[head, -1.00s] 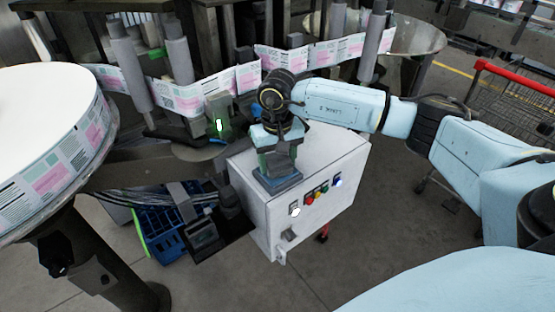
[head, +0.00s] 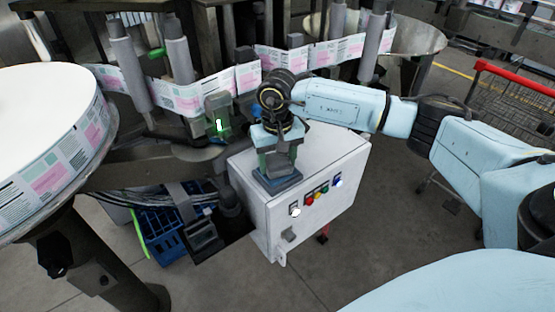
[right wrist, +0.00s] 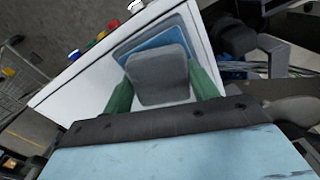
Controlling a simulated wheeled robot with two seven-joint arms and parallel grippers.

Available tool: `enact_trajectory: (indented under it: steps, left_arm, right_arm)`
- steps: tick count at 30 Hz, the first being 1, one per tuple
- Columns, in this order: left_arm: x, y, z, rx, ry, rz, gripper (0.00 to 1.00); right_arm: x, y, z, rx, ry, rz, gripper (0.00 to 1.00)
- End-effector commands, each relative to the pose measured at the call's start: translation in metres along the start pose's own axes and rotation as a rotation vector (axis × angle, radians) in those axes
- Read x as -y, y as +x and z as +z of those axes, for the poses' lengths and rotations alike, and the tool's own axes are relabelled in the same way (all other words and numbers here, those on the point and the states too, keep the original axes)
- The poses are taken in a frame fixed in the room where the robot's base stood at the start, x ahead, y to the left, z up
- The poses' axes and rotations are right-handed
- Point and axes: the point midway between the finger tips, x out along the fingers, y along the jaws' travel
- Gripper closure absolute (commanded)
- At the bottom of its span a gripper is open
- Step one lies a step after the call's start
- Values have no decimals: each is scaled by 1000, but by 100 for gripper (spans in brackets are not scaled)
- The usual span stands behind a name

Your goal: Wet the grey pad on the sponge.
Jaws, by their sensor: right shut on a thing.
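My right gripper (head: 279,155) points down over the front left of the white cabinet top. Its green fingers are shut on the grey pad (right wrist: 158,75), which sits between them in the right wrist view. The blue sponge (right wrist: 150,40) lies in a dark-rimmed shape directly beyond and under the pad, and it also shows in the head view below the fingers (head: 283,183). The pad is over the sponge or on it; I cannot tell whether they touch. The pad hides part of the sponge. My left gripper is not in view.
The white cabinet (head: 325,160) has coloured buttons on its front. The label web (head: 185,98) and rollers run behind, and a large label reel (head: 45,150) stands at left. A blue crate (head: 160,232) is on the floor. The cabinet top is clear to the right.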

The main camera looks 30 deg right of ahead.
Motion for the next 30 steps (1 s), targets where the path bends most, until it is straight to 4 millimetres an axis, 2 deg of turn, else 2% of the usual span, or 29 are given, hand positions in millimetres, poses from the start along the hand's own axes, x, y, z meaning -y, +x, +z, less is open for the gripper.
enact_trajectory:
  steps: [1, 8, 30]
  left_arm:
    - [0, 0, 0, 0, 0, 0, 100]
    - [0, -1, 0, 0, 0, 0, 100]
    - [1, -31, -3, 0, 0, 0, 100]
  right_arm:
    - [0, 5, 3, 10, -2, 4, 60]
    - [0, 2, 3, 11, -2, 4, 60]
    - [0, -59, 0, 1, 0, 1, 60]
